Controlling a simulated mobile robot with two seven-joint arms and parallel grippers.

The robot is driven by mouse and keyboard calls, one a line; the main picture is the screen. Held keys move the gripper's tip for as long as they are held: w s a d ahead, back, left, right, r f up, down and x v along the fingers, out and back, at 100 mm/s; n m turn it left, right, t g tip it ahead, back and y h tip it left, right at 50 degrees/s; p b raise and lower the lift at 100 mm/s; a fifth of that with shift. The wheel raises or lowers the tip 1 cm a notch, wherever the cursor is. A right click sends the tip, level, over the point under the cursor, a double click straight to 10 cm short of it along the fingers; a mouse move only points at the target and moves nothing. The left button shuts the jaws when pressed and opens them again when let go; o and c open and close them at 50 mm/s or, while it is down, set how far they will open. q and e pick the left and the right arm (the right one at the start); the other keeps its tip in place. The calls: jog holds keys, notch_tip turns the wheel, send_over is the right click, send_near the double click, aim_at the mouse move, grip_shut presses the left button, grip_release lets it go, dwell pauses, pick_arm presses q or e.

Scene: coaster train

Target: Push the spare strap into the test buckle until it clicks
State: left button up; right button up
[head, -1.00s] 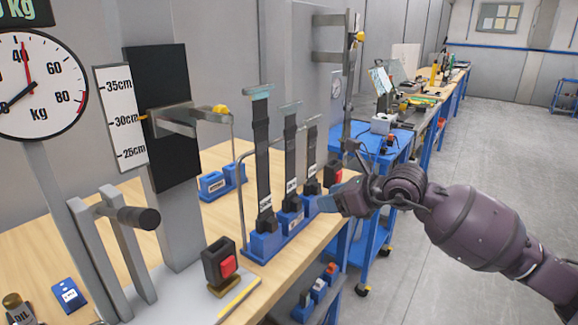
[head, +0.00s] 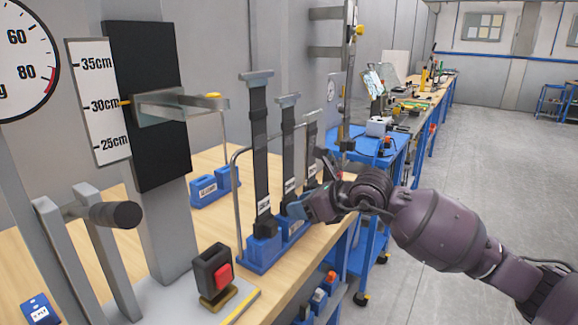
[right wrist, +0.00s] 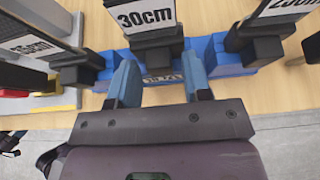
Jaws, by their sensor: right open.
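Three black straps hang upright in a row from a blue rack (head: 252,266). In the right wrist view their tags read 35cm (right wrist: 32,45), 30cm (right wrist: 145,14) and 25cm at the right edge. The middle strap (head: 288,150) is the 30cm one. My right gripper (head: 298,206) is open in front of its lower end. In the right wrist view its blue fingers (right wrist: 160,80) point at that strap's black end piece (right wrist: 157,52), with nothing held between them. The test buckle (head: 214,268), black with a red button, stands upright on the bench left of the rack. My left gripper is out of view.
A measuring column with a scale (head: 100,105) and a metal arm (head: 185,106) stands at the left, beside a black-knobbed lever (head: 122,214). Blue blocks (head: 212,186) lie behind the rack. A blue cart (head: 380,150) stands beyond the bench. Open floor lies right.

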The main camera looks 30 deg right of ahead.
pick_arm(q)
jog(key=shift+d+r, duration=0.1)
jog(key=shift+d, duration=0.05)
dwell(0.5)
pick_arm(e)
grip_shut()
jog(key=shift+r+p, duration=1.45)
jog(key=shift+r, duration=1.55)
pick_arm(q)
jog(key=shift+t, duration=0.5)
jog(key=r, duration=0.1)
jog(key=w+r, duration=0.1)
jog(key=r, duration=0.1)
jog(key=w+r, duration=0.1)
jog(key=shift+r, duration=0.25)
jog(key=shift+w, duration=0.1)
